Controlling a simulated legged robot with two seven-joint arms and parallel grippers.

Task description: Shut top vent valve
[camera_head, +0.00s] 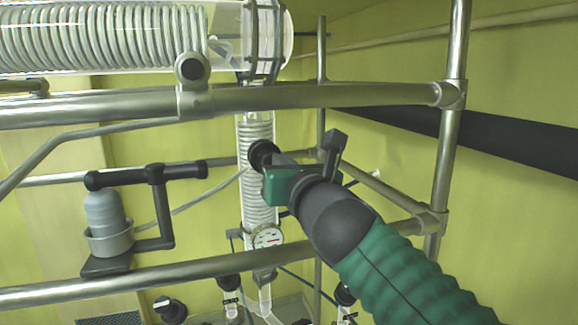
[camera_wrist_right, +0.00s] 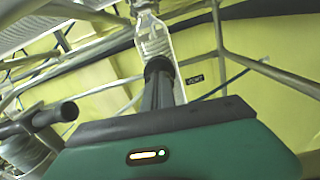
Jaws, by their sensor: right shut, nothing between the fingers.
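A black round knob (camera_head: 263,153) sits in front of the vertical glass coil column (camera_head: 258,195) in the head view; it looks like the valve knob. My right gripper (camera_head: 283,160) comes in from the lower right with its green hand right beside the knob. In the right wrist view the dark fingers (camera_wrist_right: 158,92) are shut and point at the black knob (camera_wrist_right: 158,66), in front of clear glass (camera_wrist_right: 153,38). I cannot tell whether the fingertips touch the knob. No vent label is readable. My left gripper is not in view.
Metal rails (camera_head: 320,97) cross above and below the right arm, with an upright post (camera_head: 452,130) at right. A grey bottle (camera_head: 104,212) in a black-framed holder stands at left. Another black knob (camera_head: 171,308) is low down.

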